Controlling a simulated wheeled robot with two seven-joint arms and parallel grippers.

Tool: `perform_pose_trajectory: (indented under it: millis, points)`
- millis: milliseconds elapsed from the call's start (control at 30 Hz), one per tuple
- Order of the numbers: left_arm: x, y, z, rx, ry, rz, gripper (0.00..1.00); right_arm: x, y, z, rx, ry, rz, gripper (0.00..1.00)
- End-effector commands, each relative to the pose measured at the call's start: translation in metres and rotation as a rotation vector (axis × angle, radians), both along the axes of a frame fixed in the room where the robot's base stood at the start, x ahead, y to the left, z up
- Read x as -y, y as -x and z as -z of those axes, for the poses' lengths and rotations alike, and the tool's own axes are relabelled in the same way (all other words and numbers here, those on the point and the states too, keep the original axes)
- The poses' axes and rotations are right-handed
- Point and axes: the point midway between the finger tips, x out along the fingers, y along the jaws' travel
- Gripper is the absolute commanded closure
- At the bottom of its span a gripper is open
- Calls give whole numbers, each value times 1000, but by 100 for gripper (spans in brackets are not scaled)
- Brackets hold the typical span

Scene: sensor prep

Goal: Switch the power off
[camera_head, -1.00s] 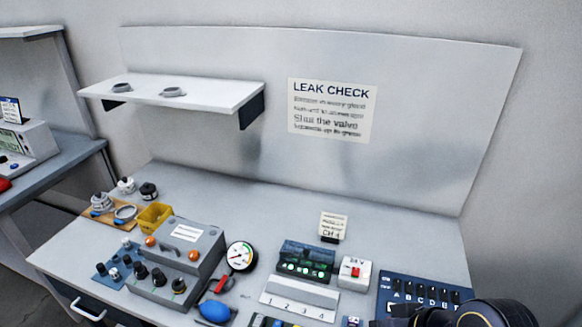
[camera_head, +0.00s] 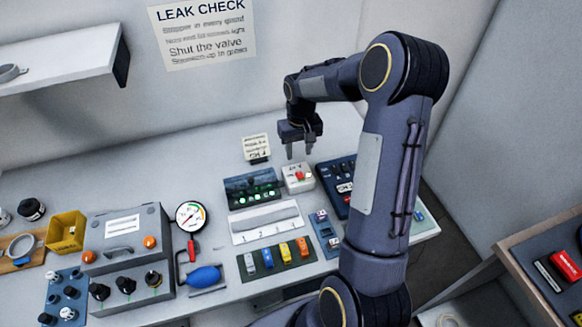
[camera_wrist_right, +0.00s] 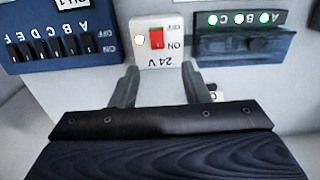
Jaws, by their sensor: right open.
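The power box is a white box marked 24 V (camera_head: 299,184) near the back right of the bench. Its red rocker switch (camera_head: 299,175) is on top. In the right wrist view the box (camera_wrist_right: 160,20) appears upside down, with the red switch (camera_wrist_right: 157,38) between OFF and ON labels and a small round lamp beside it. My right gripper (camera_head: 299,154) is open and empty, pointing down above the box. In the wrist view its fingers (camera_wrist_right: 158,72) are spread near the box's lower edge; I see no contact with the switch. My left gripper is out of view.
A dark unit with three lit green lamps (camera_wrist_right: 239,19) stands beside the box, and a blue panel of black switches (camera_wrist_right: 60,48) on its other side. A small card (camera_head: 256,148) stands behind. Coloured blocks (camera_head: 276,255) and a gauge (camera_head: 190,215) lie leftward.

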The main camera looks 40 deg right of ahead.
Motion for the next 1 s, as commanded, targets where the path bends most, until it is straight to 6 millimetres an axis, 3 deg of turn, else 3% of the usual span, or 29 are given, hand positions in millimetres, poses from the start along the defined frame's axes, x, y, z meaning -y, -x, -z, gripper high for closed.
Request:
perform_pose_trajectory:
  millis: [600,1000]
  points:
    - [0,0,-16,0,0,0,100,4,-4,80,-18,6,2,58]
    - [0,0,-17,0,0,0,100,5,-4,88,-14,6,2,61]
